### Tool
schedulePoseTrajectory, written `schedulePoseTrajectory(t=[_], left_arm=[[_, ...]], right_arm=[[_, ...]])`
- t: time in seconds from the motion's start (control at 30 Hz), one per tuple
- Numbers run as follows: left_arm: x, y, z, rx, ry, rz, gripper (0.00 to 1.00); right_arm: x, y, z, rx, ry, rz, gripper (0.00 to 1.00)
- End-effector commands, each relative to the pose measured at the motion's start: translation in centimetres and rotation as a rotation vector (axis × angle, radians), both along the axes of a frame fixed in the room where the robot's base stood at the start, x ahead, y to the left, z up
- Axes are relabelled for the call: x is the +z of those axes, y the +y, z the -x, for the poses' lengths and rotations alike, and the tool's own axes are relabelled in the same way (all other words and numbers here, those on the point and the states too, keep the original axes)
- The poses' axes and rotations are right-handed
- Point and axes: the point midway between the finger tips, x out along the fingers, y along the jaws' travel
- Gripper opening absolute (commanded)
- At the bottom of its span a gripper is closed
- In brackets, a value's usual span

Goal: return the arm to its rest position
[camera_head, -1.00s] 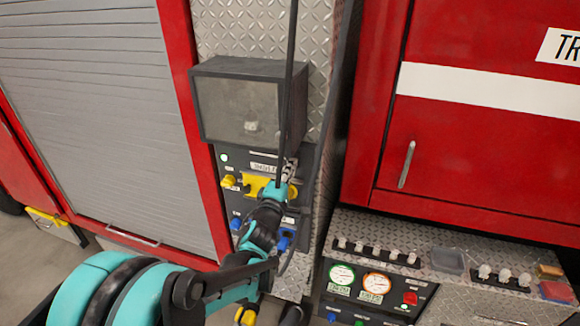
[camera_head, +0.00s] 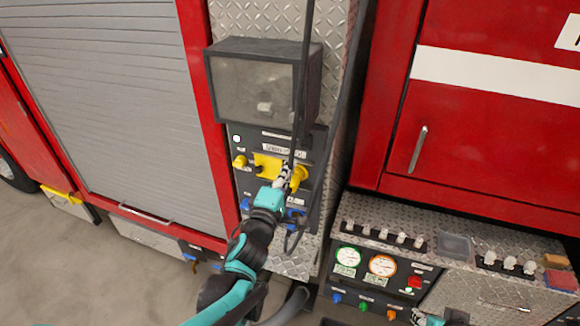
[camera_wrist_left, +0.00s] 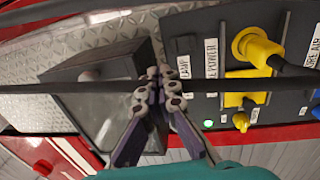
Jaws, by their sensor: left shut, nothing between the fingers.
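My left gripper (camera_head: 285,177) is in front of the pump panel, its arm rising from the bottom of the head view. In the left wrist view its fingers (camera_wrist_left: 158,88) are shut, tips together. A black cable (camera_wrist_left: 75,88) crosses right at the fingertips; whether they touch it I cannot tell. The panel (camera_head: 240,190) carries a yellow plug (camera_wrist_left: 255,48) with a black cable, a yellow cover and small knobs. A teal and dark part of my right gripper (camera_head: 437,319) shows at the bottom edge; its fingers are not clear.
A grey box with a clear front (camera_head: 255,88) sticks out above the panel. A black cable (camera_head: 303,80) hangs down past it. A gauge console (camera_head: 440,245) juts out at right, below a red door (camera_head: 480,150). Open floor (camera_head: 75,270) lies at lower left.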

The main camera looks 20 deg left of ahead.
Motion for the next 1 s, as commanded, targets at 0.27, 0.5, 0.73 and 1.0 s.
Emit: schedulePoseTrajectory(t=[0.27,0.5,0.73,1.0], left_arm=[[-0.2,0.1,0.0,0.005,0.004,-0.008,0.00],[-6.2,2.1,1.6,0.130,0.161,-0.262,0.00],[-17.2,2.9,6.3,0.111,0.522,-0.726,0.00],[-29.5,-0.5,14.7,-0.308,0.822,-1.243,0.00]], right_arm=[[-0.2,0.0,0.0,0.000,0.000,0.000,0.40],[-4.6,0.0,0.0,0.000,0.000,0.000,0.40],[-10.8,0.0,0.0,0.000,0.000,0.000,0.40],[-17.0,0.0,0.0,0.000,0.000,0.000,0.40]])
